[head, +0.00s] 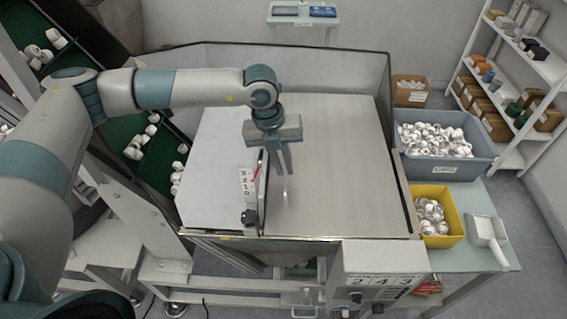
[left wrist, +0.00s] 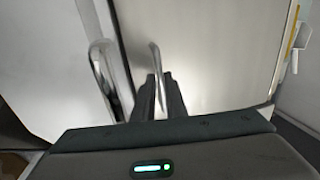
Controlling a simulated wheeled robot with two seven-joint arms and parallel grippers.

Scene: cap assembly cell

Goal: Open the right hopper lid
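The hopper has two flat metal lids side by side. The right lid (head: 340,150) lies flat and looks closed; it fills the upper right of the left wrist view (left wrist: 220,55). Its upright bar handle (head: 286,193) stands near its left edge and also shows in the left wrist view (left wrist: 155,58). My left gripper (head: 278,172) points down over this edge. Its fingers (left wrist: 159,92) are close together around the handle, with the handle's lower part hidden between them. The left lid (head: 215,150) is also flat. My right gripper is not in view.
A second handle (left wrist: 104,80) stands just left of my fingers. A control box (head: 380,270) is at the front. A grey bin (head: 480,160) and a yellow bin (head: 455,233) stand on the right.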

